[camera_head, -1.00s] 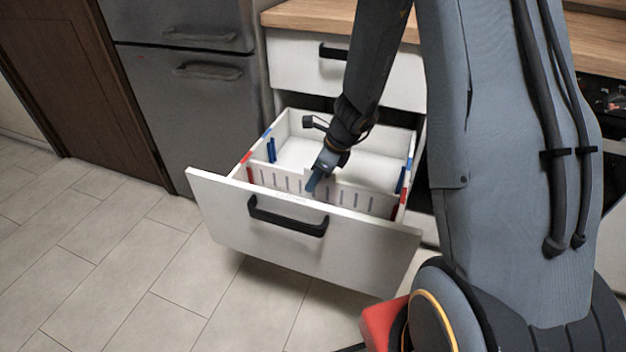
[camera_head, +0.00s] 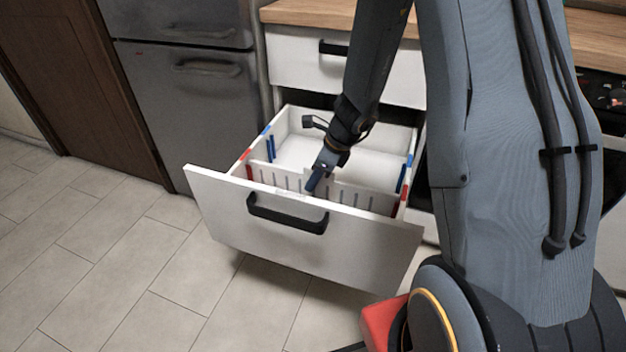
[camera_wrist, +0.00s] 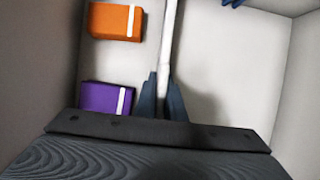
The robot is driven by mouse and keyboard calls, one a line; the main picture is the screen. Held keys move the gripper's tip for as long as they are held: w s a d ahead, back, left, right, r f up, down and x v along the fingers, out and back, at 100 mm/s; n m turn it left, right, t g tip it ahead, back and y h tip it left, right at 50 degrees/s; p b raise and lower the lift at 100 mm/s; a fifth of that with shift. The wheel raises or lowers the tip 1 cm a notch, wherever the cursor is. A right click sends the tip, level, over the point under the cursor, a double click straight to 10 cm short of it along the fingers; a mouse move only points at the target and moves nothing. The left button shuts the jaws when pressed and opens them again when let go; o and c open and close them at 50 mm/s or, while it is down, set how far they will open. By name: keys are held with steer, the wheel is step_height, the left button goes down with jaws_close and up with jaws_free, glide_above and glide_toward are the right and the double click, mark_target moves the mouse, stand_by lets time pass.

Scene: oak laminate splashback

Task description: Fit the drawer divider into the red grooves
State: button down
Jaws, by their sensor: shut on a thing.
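The divider (camera_head: 345,192) is a white slotted panel standing on edge across the open drawer, just behind its front. My gripper (camera_head: 317,181) is shut on the divider's upper edge near its middle. In the wrist view my gripper (camera_wrist: 164,98) has one finger on each side of the divider (camera_wrist: 169,42), seen from above as a thin pale strip. The left red groove (camera_head: 249,172) shows beside the divider's left end, and the right red groove (camera_head: 395,210) beside its right end. The drawer front hides the divider's lower edge, so I cannot tell how deep it sits.
Blue grooves stand further back, on the left (camera_head: 271,148) and right (camera_head: 400,180) walls. An orange box (camera_wrist: 116,21) and a purple box (camera_wrist: 106,98) lie on the drawer floor left of the divider in the wrist view. A black handle (camera_head: 288,214) is on the drawer front.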

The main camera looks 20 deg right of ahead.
steer(key=shift+f, duration=0.15)
steer(key=c, duration=1.8)
jaws_free()
steer(key=shift+o, duration=0.2)
